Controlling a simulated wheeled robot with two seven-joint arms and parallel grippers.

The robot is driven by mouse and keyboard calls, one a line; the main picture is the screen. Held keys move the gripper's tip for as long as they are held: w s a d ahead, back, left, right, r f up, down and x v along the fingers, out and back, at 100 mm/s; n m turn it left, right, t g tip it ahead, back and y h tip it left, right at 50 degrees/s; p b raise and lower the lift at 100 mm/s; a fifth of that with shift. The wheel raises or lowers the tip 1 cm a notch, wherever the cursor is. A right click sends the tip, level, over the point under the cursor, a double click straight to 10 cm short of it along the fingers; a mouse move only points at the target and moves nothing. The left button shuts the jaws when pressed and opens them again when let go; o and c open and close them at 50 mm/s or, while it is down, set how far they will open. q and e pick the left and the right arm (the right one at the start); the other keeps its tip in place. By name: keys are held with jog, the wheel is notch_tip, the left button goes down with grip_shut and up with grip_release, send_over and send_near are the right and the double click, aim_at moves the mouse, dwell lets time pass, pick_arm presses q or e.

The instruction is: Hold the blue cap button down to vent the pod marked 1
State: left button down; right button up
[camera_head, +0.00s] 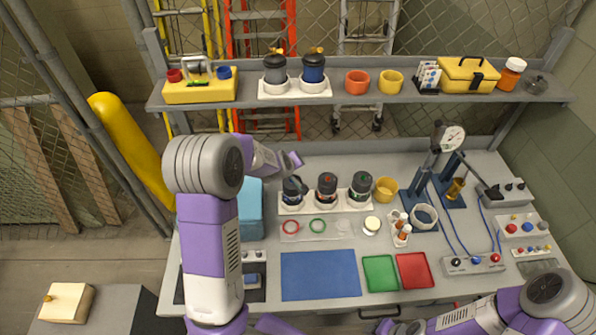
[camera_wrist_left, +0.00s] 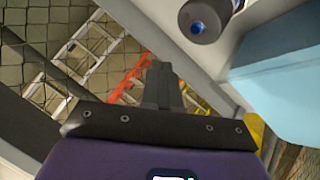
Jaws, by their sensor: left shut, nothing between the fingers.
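Three dark pods stand in a white rack on the bench: the left pod (camera_head: 292,191), a middle pod (camera_head: 327,187) with a red top, and a right pod (camera_head: 361,187) with a green top. Their number marks are too small to read. In the left wrist view a dark pod with a blue cap button (camera_wrist_left: 197,27) is at the top, apart from the fingers. My left gripper (camera_head: 292,160) is just behind the left pod; its shut, empty fingers show in the wrist view (camera_wrist_left: 163,82). My right gripper (camera_head: 398,327) is at the bench's front edge; its fingers are unclear.
A light blue box (camera_head: 250,208) stands left of the rack. A shelf (camera_head: 420,98) with canisters, cups and a yellow toolbox (camera_head: 468,75) runs above. A blue mat (camera_head: 320,275) lies clear in front; gauge stand (camera_head: 440,150) and hoses are right.

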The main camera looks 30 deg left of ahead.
pick_arm(q)
jog(key=r, duration=0.1)
jog(key=w+a+r, duration=0.1)
jog(key=shift+a+r+n+t, duration=0.2)
jog(key=shift+r+n+t, duration=0.1)
jog(key=shift+w+f, duration=0.1)
jog(key=shift+f, duration=0.05)
notch_tip(320, 180, down, 9)
jog(key=b, duration=0.8)
dwell(1.6)
jog(key=shift+f+b, duration=0.25)
jog(key=shift+b, duration=0.25)
jog(key=shift+f+b, duration=0.4)
jog(key=shift+f, duration=0.1)
dwell(3.5)
